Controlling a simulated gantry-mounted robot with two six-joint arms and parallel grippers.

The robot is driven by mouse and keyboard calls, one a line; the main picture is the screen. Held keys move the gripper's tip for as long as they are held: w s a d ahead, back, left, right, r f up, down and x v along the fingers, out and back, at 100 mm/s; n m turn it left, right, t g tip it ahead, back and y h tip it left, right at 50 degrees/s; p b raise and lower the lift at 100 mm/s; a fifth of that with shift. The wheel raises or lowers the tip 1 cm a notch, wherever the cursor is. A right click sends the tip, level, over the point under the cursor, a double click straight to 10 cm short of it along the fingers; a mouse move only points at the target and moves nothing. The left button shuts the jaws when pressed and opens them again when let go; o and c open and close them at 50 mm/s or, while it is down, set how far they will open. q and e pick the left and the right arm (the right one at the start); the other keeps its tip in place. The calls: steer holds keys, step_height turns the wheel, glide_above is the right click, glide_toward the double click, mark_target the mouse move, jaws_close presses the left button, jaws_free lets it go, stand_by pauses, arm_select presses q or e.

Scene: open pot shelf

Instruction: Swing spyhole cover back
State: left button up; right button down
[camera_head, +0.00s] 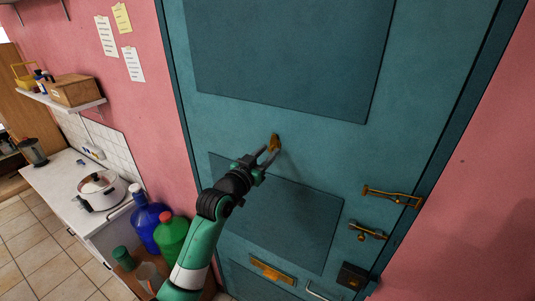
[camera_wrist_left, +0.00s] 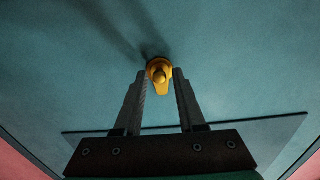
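The spyhole cover (camera_head: 275,141) is a small brass piece on the teal door (camera_head: 290,95). It also shows in the left wrist view (camera_wrist_left: 160,76), rounded at the top and narrowing downward. My left gripper (camera_head: 269,154) reaches up from below, with its fingertips at the cover. In the left wrist view the two fingers (camera_wrist_left: 159,85) are apart, one on each side of the cover. A gap shows beside the cover's lower part; I cannot tell whether either finger touches it. The spyhole itself is not seen. My right gripper is in neither view.
A brass door guard (camera_head: 392,196), a latch (camera_head: 368,231) and a dark lock (camera_head: 352,276) sit on the door's right side. A brass letter plate (camera_head: 272,271) is low down. Blue (camera_head: 148,222) and green (camera_head: 171,240) bottles stand left of my arm.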

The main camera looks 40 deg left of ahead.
arm_select(q)
steer(key=shift+o, duration=0.6)
steer(key=shift+s, duration=0.15)
steer(key=shift+s+d, duration=0.1)
steer(key=shift+s, duration=0.25)
steer(key=v, duration=1)
steer(key=shift+s+p, duration=0.3)
steer(key=shift+p, duration=0.15)
steer(key=shift+d, duration=0.2)
